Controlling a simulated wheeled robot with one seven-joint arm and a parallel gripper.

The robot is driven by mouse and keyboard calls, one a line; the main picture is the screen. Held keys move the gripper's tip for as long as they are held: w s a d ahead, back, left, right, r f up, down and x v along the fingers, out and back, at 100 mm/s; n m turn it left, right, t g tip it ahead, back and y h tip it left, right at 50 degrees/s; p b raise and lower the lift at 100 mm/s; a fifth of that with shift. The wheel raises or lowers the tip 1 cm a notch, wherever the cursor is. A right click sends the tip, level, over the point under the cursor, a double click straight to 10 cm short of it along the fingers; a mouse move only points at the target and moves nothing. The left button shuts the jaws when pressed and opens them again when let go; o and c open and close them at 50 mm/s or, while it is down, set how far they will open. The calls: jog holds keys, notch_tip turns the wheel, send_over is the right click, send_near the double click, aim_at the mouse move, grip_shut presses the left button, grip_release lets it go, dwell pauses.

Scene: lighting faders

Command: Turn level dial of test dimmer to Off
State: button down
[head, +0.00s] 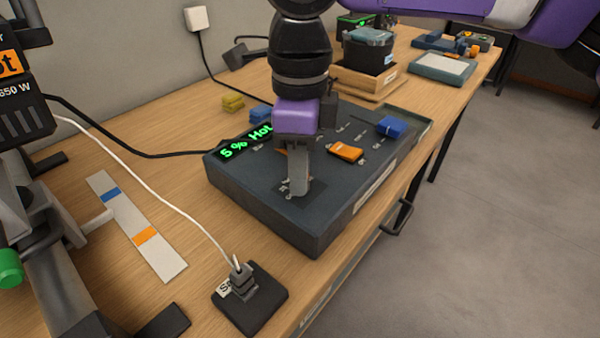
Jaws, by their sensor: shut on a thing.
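The test dimmer is a dark box (255,206) on the wooden bench, with a green lit display (245,143) that reads "5 %" and a word starting "Hol". My gripper (299,190) points down onto the near left part of its top panel, where a dark square plate with small pale marks (287,189) lies. It is shut on the level dial there. The dial is almost wholly hidden behind the fingers, so its pointer cannot be read. An orange control (346,152) and a blue one (391,127) sit farther right on the panel.
A small black socket block (250,310) with a plugged-in white cable stands at the front. A pale strip with blue and orange bands (137,226) lies left. A black lamp (20,100) stands at far left. A wooden tray (365,85) is behind.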

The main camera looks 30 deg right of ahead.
jog(key=shift+n, duration=1.1)
jog(key=c, duration=1.2)
grip_release()
jog(key=shift+o, duration=0.2)
jog(key=shift+r, duration=0.1)
notch_tip(320, 180, up, 8)
jog(key=shift+f+p, duration=0.15)
jog(key=shift+p, duration=0.2)
